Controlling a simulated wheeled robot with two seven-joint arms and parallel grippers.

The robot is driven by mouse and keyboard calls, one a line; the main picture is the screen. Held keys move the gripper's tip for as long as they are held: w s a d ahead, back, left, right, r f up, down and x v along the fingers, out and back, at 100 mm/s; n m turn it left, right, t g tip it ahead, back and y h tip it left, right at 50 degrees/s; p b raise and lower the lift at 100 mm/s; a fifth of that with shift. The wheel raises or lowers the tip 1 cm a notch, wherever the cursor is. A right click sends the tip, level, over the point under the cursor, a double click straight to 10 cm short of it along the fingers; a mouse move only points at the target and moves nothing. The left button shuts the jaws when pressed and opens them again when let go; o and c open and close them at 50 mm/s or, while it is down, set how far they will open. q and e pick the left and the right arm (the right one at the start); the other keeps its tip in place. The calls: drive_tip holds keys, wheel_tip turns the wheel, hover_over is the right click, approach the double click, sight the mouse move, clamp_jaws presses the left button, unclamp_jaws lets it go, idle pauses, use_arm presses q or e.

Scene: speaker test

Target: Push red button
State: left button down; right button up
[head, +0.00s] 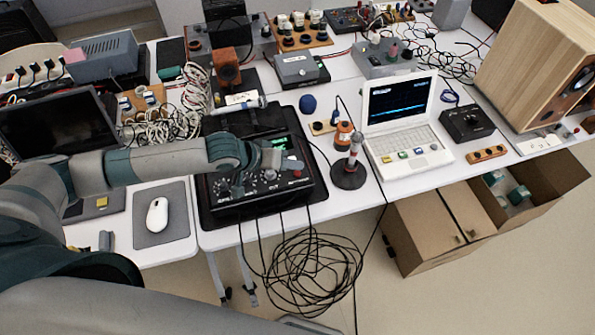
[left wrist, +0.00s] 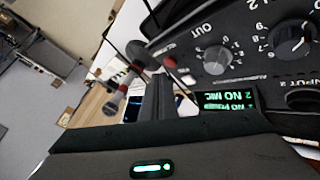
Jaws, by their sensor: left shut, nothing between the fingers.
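The black audio device (head: 262,198) with knobs and a small green display lies on the table in the head view. The red button (head: 297,174) shows as a small red spot near its right side. In the left wrist view, the red button (left wrist: 170,61) is close beyond the tip of my finger. My left gripper (head: 276,159) is shut and empty, above the device and just left of the button. Its dark fingers (left wrist: 159,93) also show in the left wrist view. I cannot tell whether they touch the button. My right gripper is not in view.
A microphone on a stand (head: 349,170) and an open white laptop (head: 409,142) stand right of the device. A white mouse (head: 157,214) lies on a grey pad to the left. Black cables (head: 310,272) hang off the table's front edge.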

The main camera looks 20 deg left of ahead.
use_arm(q)
drive_tip(key=shift+f, duration=0.2)
idle(0.3)
drive_tip(key=shift+f, duration=0.25)
drive_tip(key=shift+f, duration=0.5)
idle(0.9)
drive_tip(key=shift+r, duration=0.15)
drive_tip(key=shift+r+p, duration=0.8)
drive_tip(key=shift+p, duration=0.4)
wheel_tip(320, 180, up, 6)
drive_tip(key=p, duration=0.6)
drive_tip(key=shift+p, duration=0.35)
